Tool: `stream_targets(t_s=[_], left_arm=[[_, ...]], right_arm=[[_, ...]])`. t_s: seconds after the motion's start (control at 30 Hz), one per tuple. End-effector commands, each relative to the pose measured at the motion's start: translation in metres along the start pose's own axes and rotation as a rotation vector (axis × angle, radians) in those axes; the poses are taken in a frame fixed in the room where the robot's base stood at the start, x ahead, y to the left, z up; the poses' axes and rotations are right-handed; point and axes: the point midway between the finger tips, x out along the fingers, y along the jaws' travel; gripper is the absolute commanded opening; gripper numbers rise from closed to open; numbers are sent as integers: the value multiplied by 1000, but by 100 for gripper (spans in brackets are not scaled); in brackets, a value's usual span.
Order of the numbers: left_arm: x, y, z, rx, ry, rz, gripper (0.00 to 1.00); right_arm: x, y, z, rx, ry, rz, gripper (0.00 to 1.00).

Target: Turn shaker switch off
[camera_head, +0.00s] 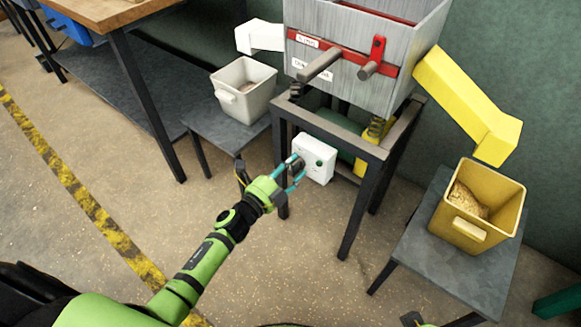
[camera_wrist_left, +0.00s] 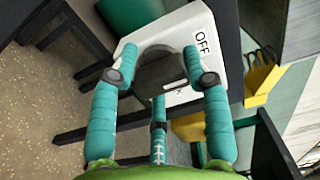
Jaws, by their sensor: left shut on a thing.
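The white switch box (camera_head: 318,152) is mounted on the front of the shaker's dark frame. It carries a small green round part on its face. My left gripper (camera_head: 292,172) reaches the left side of the box from the front. The left gripper's teal fingers (camera_wrist_left: 163,70) are closed around a dark grey switch knob (camera_wrist_left: 158,74) on the box. The fingers partly hide the knob, and its exact turn is unclear.
The grey shaker bin (camera_head: 345,75) with a red bar sits above the frame. A white tub (camera_head: 240,105) stands left on a low table. A yellow tub (camera_head: 450,225) with grain stands right, below a yellow chute (camera_head: 465,100). Floor in front is open.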

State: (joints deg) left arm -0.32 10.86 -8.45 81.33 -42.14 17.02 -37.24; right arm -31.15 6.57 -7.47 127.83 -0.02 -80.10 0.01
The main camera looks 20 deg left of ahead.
Motion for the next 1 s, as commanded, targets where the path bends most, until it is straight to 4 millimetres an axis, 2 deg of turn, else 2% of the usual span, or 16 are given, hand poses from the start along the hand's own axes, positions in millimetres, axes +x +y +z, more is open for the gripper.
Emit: stream_targets(t_s=[0.03, 0.17, 0.2, 0.23, 0.53, 0.67, 0.77, 1.0], left_arm=[[1, -4, 8, 2, -14, -4, 15], [1, -4, 8, 2, -14, -4, 15], [1, -4, 8, 3, -14, -4, 63], [1, -4, 7, 3, -14, -4, 73], [0, -1, 4, 2, -7, -1, 73], [-7, 0, 3, 2, -7, 0, 73], [-22, 0, 3, 2, -7, 1, 73], [-74, 0, 3, 1, -8, 3, 73]], right_arm=[[0, 0, 0, 0, 0, 0, 0], [0, 0, 0, 0, 0, 0, 0], [0, 0, 0, 0, 0, 0, 0], [0, 0, 0, 0, 0, 0, 0], [0, 0, -1, 0, 2, -1, 0], [-1, -1, -2, -1, 4, -2, 0], [-1, -1, -1, -1, 3, -1, 0], [0, 0, -1, 0, 1, -1, 0]])
